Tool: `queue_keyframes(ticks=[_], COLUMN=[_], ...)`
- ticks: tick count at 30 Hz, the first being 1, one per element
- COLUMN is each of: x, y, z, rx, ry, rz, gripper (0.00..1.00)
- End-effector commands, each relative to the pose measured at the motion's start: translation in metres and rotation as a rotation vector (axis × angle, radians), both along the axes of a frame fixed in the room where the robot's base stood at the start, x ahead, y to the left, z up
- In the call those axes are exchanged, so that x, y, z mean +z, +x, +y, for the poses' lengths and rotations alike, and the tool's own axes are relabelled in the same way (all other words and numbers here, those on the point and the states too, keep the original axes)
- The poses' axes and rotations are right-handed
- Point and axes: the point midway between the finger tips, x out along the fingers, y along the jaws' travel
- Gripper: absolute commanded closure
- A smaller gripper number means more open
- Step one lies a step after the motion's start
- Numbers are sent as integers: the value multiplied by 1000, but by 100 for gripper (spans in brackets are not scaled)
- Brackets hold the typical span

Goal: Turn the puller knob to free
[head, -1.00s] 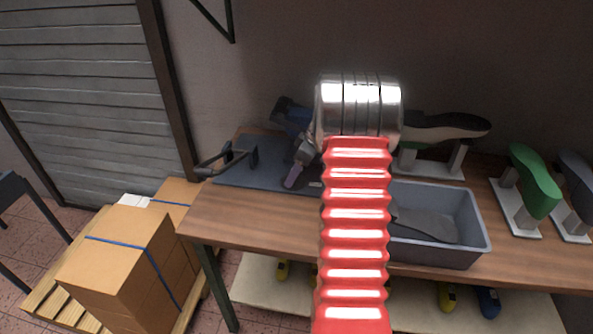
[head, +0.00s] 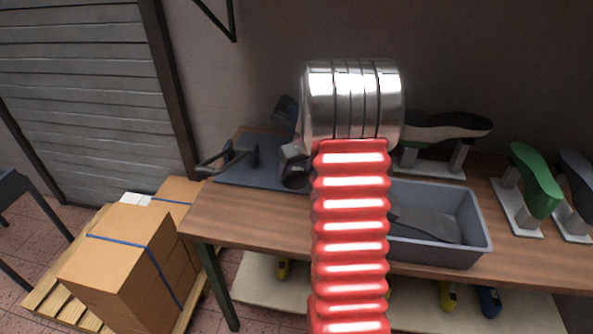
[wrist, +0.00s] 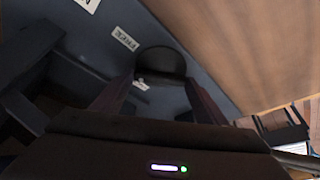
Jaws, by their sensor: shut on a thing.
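The puller knob (wrist: 161,62) is dark and round, on a blue-grey plate (wrist: 205,75) in the wrist view. A small white mark shows at its near side. A white label (wrist: 125,38) with dark lettering lies left of the knob, and a second label (wrist: 88,4) is cut off at the top edge; I cannot read them surely. My gripper (wrist: 158,95) has its fingers on either side of the knob and is shut on it. In the head view the knob and fingertips are hidden behind my arm and wrist; the plate (head: 232,180) shows on the bench's left end.
A black bar handle (head: 228,158) stands at the plate's left. A grey bin (head: 465,245) sits on the wooden bench (head: 255,222) right of my arm. Lasts on stands, one green (head: 535,180), are further right. Cartons (head: 118,250) stand on a pallet at left.

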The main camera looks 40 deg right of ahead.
Motion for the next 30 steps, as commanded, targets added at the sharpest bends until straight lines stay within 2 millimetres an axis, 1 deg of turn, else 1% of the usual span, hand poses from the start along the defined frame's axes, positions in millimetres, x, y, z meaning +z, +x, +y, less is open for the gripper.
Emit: queue_keyframes(ticks=[1, 30], x=[2, 2], y=[2, 6], z=[0, 7], rx=[-24, -538], ry=[-5, -1], rz=[-5, -5], gripper=[56, 56])
